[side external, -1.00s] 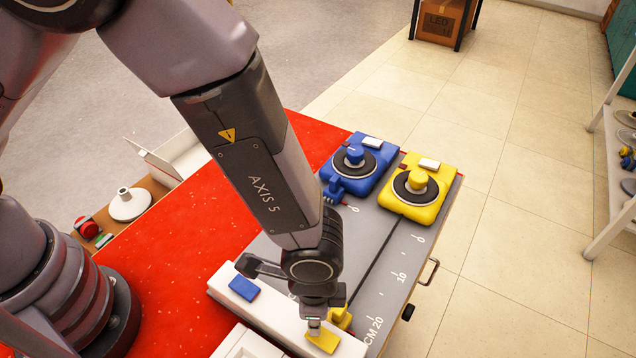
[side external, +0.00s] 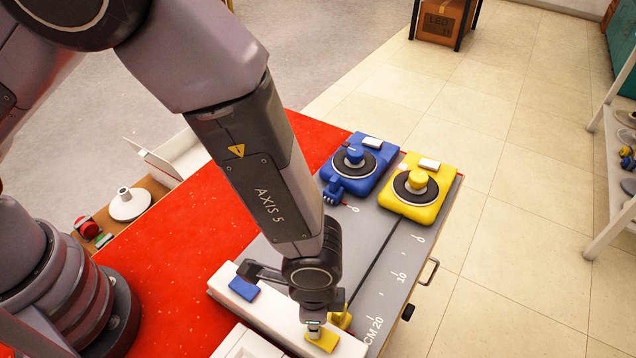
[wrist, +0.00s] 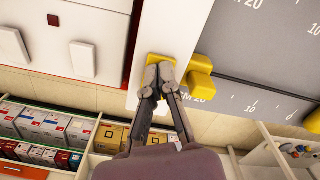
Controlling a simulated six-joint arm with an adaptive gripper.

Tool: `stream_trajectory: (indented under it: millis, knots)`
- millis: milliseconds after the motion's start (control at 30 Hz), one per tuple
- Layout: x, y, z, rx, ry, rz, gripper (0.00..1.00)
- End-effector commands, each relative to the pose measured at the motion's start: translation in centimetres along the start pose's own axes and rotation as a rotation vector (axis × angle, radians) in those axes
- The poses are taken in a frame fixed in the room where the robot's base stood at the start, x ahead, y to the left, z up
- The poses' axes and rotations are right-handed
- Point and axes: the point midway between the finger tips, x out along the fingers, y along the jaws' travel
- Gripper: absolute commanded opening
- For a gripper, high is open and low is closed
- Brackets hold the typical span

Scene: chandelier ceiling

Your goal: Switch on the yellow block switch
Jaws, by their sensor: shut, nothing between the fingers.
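A flat yellow switch (side external: 322,343) sits on a long white strip (side external: 285,327), near its right end. A flat blue switch (side external: 243,289) sits further left on the same strip. A yellow block (side external: 341,317) stands on the grey surface beside the strip; it also shows in the wrist view (wrist: 200,77). My gripper (side external: 314,331) is shut and empty, pointing down at the yellow switch. In the wrist view, the fingertips (wrist: 160,76) overlap the yellow switch (wrist: 154,59) and hide part of it. I cannot tell whether they touch it or how it is tilted.
Blue (side external: 358,164) and yellow (side external: 417,187) boxes with round knobs stand at the far end of the grey scaled surface (side external: 385,262). A red surface (side external: 185,262) lies to the left. A white panel (wrist: 88,38) borders the strip. The grey middle is largely clear.

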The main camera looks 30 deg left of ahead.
Motion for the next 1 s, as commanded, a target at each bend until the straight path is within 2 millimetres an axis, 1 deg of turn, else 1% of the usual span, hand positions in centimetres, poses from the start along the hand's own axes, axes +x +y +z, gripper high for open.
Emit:
stream_trajectory:
  millis: [733, 900, 1000]
  knots:
    - [-6.1, 0.0, -0.1, 0.0, 0.003, 0.0, 0.0]
    - [-6.9, 0.0, 0.0, 0.0, 0.002, 0.0, 0.0]
    - [-7.0, 0.0, 0.0, 0.0, 0.001, 0.0, 0.0]
